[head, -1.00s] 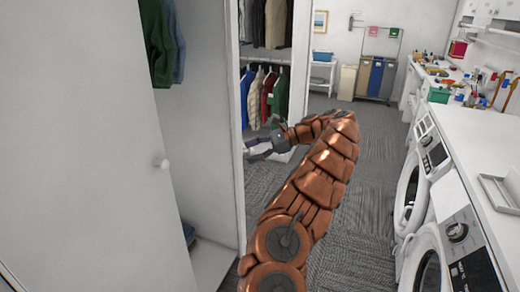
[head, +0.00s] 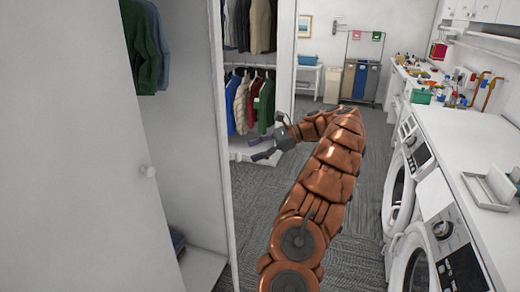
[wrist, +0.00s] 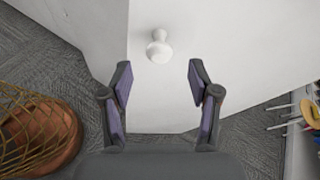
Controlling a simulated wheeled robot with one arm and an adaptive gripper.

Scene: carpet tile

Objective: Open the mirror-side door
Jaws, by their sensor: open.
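A white knob (wrist: 159,46) on a white panel (wrist: 200,35) shows in the wrist view. I cannot tell whether it is the same knob. My gripper (head: 263,148) is open and empty, right of the upright white panel edge (head: 226,170). In the wrist view its fingers (wrist: 160,85) are spread, with the knob ahead, between and beyond the tips, not touched. No mirror is visible.
A gold wire basket (wrist: 40,115) stands on the carpet at the left of the wrist view. A closet with clothes (head: 250,100) is behind my gripper. Washers (head: 415,255) and a white counter (head: 480,150) line the right. Grey carpet (head: 370,180) between is clear.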

